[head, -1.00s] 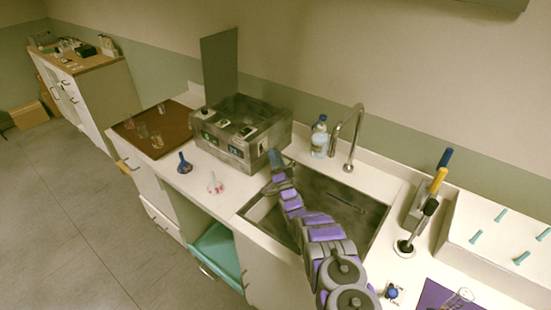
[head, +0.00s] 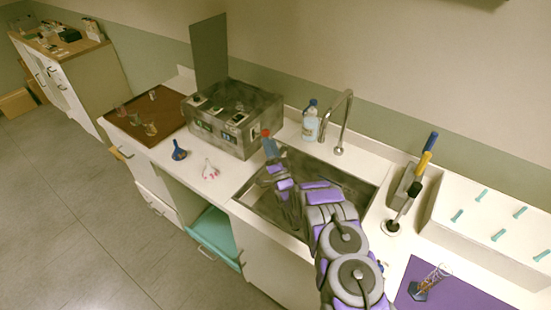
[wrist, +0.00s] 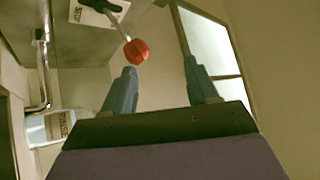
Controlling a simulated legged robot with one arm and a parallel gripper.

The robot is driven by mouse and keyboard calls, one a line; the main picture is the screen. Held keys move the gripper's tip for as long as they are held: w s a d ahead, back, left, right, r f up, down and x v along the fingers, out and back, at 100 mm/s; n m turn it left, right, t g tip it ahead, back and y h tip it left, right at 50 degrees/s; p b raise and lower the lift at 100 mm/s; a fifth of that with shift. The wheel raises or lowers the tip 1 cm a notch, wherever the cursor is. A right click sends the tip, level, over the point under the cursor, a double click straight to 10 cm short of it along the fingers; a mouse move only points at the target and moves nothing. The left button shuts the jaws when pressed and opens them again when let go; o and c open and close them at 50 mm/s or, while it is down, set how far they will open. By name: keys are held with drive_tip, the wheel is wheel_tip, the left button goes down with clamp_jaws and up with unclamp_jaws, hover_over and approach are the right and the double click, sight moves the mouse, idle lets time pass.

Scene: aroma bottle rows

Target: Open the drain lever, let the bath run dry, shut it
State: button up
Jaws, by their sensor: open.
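The bath is a grey metal box (head: 236,143) with a raised lid (head: 210,52), on the counter left of the sink. On its right side the drain lever's red knob (head: 266,133) shows just above my gripper (head: 270,148). In the wrist view the red knob (wrist: 136,52) sits on a thin pale rod, just beyond the left fingertip. My gripper (wrist: 163,80) is open, with its two blue fingers apart and nothing between them. The knob appears clear of both fingers. The bath's liquid level cannot be seen.
My arm reaches over the sink (head: 365,190). A tap (head: 342,122) and a labelled bottle (head: 310,122) stand behind it. A blue funnel-like item (head: 179,151) and a small clear flask (head: 210,170) stand in front of the bath. A brown tray (head: 160,107) lies further left.

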drive_tip(key=s+p, duration=0.1)
drive_tip(key=p, duration=0.1)
drive_tip(key=s+p, duration=0.2)
drive_tip(key=p, duration=0.1)
drive_tip(key=s+d+p, duration=0.1)
drive_tip(key=p, duration=0.2)
drive_tip(key=shift+s+r, duration=0.3)
drive_tip(key=shift+s, duration=0.1)
drive_tip(key=shift+s+d+r+p, duration=0.1)
drive_tip(key=shift+s+d+p, duration=0.05)
drive_tip(key=shift+s+p, duration=1.1)
drive_tip(key=shift+s+d+r+p, duration=0.1)
drive_tip(key=shift+s+p, duration=0.9)
drive_tip(key=shift+p, duration=0.35)
drive_tip(key=shift+f, duration=0.1)
